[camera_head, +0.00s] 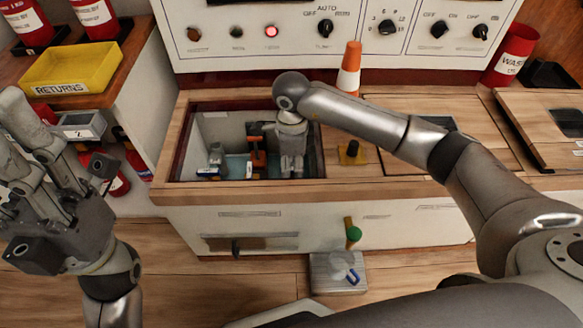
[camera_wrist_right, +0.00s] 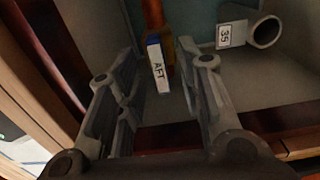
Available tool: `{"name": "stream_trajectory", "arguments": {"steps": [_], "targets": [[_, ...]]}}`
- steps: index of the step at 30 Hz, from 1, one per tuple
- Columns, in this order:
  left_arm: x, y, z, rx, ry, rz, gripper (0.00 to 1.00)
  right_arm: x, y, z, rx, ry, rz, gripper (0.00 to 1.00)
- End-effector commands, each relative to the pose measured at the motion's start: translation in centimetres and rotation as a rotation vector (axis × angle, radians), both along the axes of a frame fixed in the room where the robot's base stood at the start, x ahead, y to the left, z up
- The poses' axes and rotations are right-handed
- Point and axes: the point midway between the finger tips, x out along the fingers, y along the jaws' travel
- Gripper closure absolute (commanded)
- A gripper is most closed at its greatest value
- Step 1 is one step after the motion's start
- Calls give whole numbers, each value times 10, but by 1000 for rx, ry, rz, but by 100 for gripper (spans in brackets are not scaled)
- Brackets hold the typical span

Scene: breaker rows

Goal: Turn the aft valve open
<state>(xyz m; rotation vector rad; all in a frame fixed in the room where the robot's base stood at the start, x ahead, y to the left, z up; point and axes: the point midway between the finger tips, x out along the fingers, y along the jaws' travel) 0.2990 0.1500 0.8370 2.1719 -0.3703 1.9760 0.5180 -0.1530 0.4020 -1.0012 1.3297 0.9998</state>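The aft valve shows in the right wrist view as a small body with a blue-edged white AFT label (camera_wrist_right: 158,68) and an orange-yellow part behind it. In the head view an orange lever (camera_head: 257,152), apparently this valve's, stands inside the open counter well (camera_head: 172,160). My right gripper (camera_head: 291,168) reaches down into the well, just right of the lever. In the wrist view its fingers (camera_wrist_right: 161,82) are spread, with the AFT label beyond and between them; nothing is gripped. My left gripper (camera_head: 62,135) is raised at the far left, fingers apart and empty.
A grey pipe end (camera_wrist_right: 266,31) with a 35 tag lies beside the valve. Another small labelled fitting (camera_head: 210,170) sits at the well's left. A yellow RETURNS tray (camera_head: 72,68) is at left.

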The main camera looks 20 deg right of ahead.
Motion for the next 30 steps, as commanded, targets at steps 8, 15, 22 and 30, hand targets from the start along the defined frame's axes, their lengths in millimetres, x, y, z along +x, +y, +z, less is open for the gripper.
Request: {"name": "stream_trajectory", "arguments": {"steps": [8, 15, 22, 30], "targets": [[0, 0, 1, 1, -9, 0, 60, 0, 0, -6, 1, 0, 0, 66], [0, 0, 1, 1, -9, 0, 60, 0, 1, -6, 1, 1, 0, 84], [0, -1, 1, 1, -9, -1, 60, 0, 1, -6, 1, 0, 0, 100], [0, 0, 4, -1, -8, 0, 60, 0, 0, -5, 1, 0, -33, 100]]}}
